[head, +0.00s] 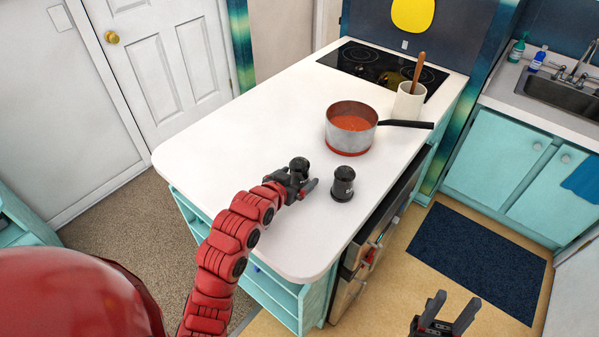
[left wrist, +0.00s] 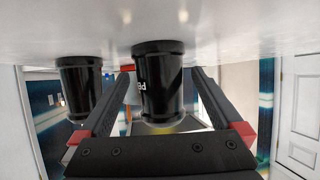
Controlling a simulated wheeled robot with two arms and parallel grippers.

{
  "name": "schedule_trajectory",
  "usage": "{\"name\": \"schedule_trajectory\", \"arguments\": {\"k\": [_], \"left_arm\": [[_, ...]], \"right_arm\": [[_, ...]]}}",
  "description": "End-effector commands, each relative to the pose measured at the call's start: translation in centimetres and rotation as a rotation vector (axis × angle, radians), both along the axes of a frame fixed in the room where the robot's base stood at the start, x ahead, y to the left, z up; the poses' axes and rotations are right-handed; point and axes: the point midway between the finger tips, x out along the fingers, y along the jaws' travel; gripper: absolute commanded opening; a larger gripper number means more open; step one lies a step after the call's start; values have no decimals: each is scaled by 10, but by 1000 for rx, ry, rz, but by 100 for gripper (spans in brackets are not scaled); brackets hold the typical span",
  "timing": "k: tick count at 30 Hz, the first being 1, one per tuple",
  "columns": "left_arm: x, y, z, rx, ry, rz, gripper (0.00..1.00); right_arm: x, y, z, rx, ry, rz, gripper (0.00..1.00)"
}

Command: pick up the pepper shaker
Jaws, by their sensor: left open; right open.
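Two black shakers with domed tops stand on the white counter. One (head: 299,164) is at my left gripper (head: 304,181), partly hidden by it in the head view. In the left wrist view, which is upside down, this shaker (left wrist: 157,80) stands between the open fingers and carries part of a white label that seems to begin with "P". The fingers do not visibly clamp it. The other shaker (head: 343,184) stands to the right, outside the fingers; it also shows in the left wrist view (left wrist: 80,88). My right gripper (head: 445,312) is open and empty over the floor.
A saucepan (head: 350,130) with red contents stands behind the shakers, its black handle pointing right. A white crock (head: 408,103) with a wooden spoon is near the black cooktop (head: 365,62). The counter's left part (head: 230,140) is clear.

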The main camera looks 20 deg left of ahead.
Motion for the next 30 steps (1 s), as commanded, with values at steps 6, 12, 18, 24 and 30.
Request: {"name": "schedule_trajectory", "arguments": {"k": [6,12,18,24,30], "left_arm": [[13,-2,-6,1,-2,0,100],[13,-2,-7,1,-2,0,100],[13,-2,-7,1,-2,0,64],[13,-2,-6,1,-2,0,28],[13,-2,-6,1,-2,0,4]], "right_arm": [[0,0,4,0,0,0,50],[0,0,4,0,0,0,50],[0,0,4,0,1,0,50],[0,0,4,0,0,0,50],[0,0,4,0,0,0,50]]}}
